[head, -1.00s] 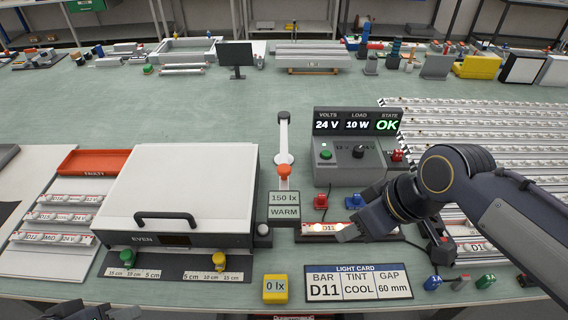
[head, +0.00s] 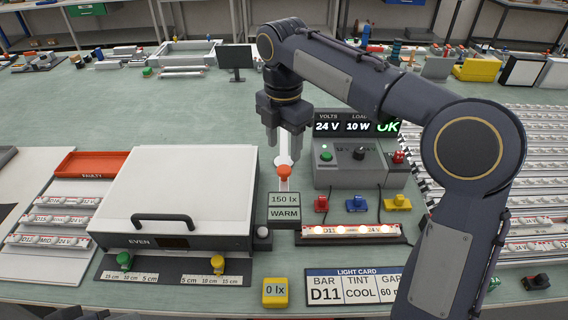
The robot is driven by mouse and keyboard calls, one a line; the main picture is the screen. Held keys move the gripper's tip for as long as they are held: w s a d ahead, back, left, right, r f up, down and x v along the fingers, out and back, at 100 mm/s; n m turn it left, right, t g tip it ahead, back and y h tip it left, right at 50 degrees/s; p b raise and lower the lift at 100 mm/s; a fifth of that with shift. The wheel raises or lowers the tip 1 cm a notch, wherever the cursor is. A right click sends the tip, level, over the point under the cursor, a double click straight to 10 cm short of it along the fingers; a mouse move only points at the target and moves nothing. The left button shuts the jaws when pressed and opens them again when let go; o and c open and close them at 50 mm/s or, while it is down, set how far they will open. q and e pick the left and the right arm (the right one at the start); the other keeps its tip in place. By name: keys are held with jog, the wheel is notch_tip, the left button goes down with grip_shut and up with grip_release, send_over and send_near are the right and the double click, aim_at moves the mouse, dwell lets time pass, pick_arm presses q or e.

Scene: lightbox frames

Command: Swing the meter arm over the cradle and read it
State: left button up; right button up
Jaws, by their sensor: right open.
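The meter arm (head: 284,184) is a pale bar with an orange knob (head: 284,172); its upper part is hidden behind my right gripper. A grey display reading 150 lx, WARM (head: 284,206) is at its near end. The cradle with light bar D11 (head: 350,232) lies just right of the display, and the bar glows. My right gripper (head: 284,150) is open, fingers pointing down, over the meter arm just behind the orange knob. I cannot tell whether it touches. Only a sliver of my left gripper (head: 103,315) shows at the bottom edge.
The power box (head: 340,172) reads 24 V, 10 W, OK. A light card (head: 340,284) reads D11, COOL and a partly hidden gap. A yellow block reads 0 lx (head: 275,291). A white-lidded box (head: 180,195) stands left. My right arm covers much of the right side.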

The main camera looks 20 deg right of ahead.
aim_at(285, 168)
notch_tip(285, 168, down, 6)
jog(key=shift+f, duration=0.1)
jog(key=shift+c, duration=0.3)
grip_shut()
